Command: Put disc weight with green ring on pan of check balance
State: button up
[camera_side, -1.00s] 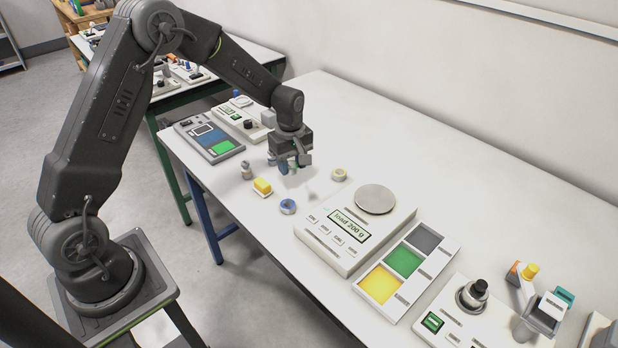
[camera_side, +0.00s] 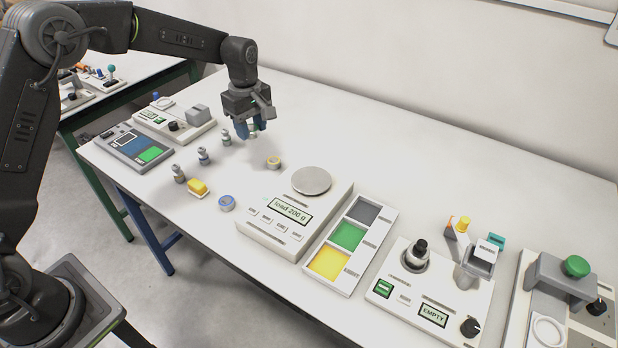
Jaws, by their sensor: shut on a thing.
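My gripper (camera_side: 252,128) has blue fingertips and is held above the far left part of the table, behind the disc with a yellow ring (camera_side: 273,162). It is shut on a small piece with a hint of green, which fits the disc weight with green ring; the fingers hide most of it. The balance (camera_side: 262,233) is a white box with a bare round grey pan (camera_side: 311,180) and a display that seems to read "load 200 g". It stands to the right of and nearer than my gripper. A disc with a blue ring (camera_side: 227,203) lies left of the balance.
Several small grey weights (camera_side: 203,156) and a yellow block (camera_side: 198,187) stand left of the balance. A tray with grey, green and yellow fields (camera_side: 348,236) lies close on its right. A device with an "EMPTY" display (camera_side: 432,315) stands further right. The table behind the balance is clear.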

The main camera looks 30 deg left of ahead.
jog(key=w+d, duration=0.1)
jog(key=d, duration=0.3)
send_over(312, 179)
notch_tip(312, 179, down, 6)
jog(key=shift+a+r, duration=0.1)
jog(key=shift+f, duration=2.05)
jog(key=shift+f, duration=0.15)
jog(key=o, duration=1)
jog(key=shift+o, duration=0.2)
notch_tip(312, 179, up, 12)
jog(key=shift+r, duration=0.2)
